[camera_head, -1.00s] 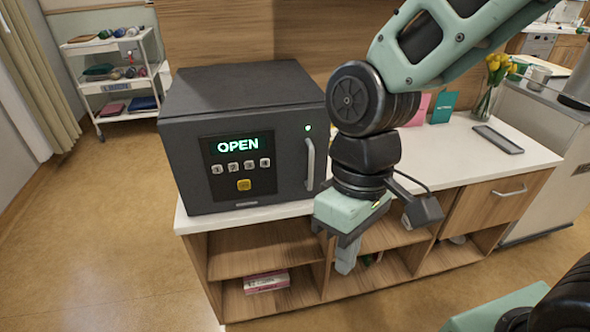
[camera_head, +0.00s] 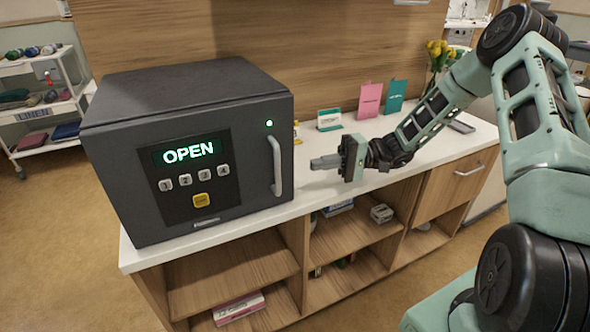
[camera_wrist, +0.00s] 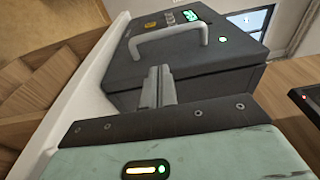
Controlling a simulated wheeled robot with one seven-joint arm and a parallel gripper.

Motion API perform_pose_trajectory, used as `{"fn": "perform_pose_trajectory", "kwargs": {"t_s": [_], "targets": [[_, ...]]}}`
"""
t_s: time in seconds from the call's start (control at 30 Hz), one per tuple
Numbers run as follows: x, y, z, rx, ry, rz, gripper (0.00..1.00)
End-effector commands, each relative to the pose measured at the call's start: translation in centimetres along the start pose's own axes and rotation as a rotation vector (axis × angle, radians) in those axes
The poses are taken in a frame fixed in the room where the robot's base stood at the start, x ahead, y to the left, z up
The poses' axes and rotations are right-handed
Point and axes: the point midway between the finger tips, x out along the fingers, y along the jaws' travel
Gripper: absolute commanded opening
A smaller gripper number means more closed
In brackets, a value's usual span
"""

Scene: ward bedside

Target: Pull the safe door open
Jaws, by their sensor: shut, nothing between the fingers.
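The dark grey safe (camera_head: 185,85) stands on the left end of the white counter. Its door (camera_head: 240,175) looks flush with the body. The display (camera_head: 188,152) reads OPEN in green, above several buttons. A light grey bar handle (camera_head: 277,160) stands upright near the door's right edge; it also shows in the wrist view (camera_wrist: 168,36), beyond my fingertips. My gripper (camera_head: 318,162) is shut and empty, pointing left, to the right of the handle and apart from it. Its closed fingers show in the wrist view (camera_wrist: 158,88).
Open wooden shelves (camera_head: 235,275) lie below. Yellow flowers (camera_head: 438,55) stand at the back right.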

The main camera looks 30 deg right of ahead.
Motion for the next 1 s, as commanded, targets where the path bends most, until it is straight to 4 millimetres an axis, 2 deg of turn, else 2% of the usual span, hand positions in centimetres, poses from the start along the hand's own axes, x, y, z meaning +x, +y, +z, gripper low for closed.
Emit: {"fn": "perform_pose_trajectory", "kwargs": {"t_s": [0.3,0.5,0.7,1.0], "targets": [[5.5,-0.1,0.2,0.003,-0.008,0.004,0.0],[8.4,-0.1,0.2,0.003,-0.008,0.004,0.0],[9.5,0.0,0.2,0.002,-0.006,0.004,0.0],[9.6,0.0,0.2,0.002,-0.005,0.005,0.0]]}}
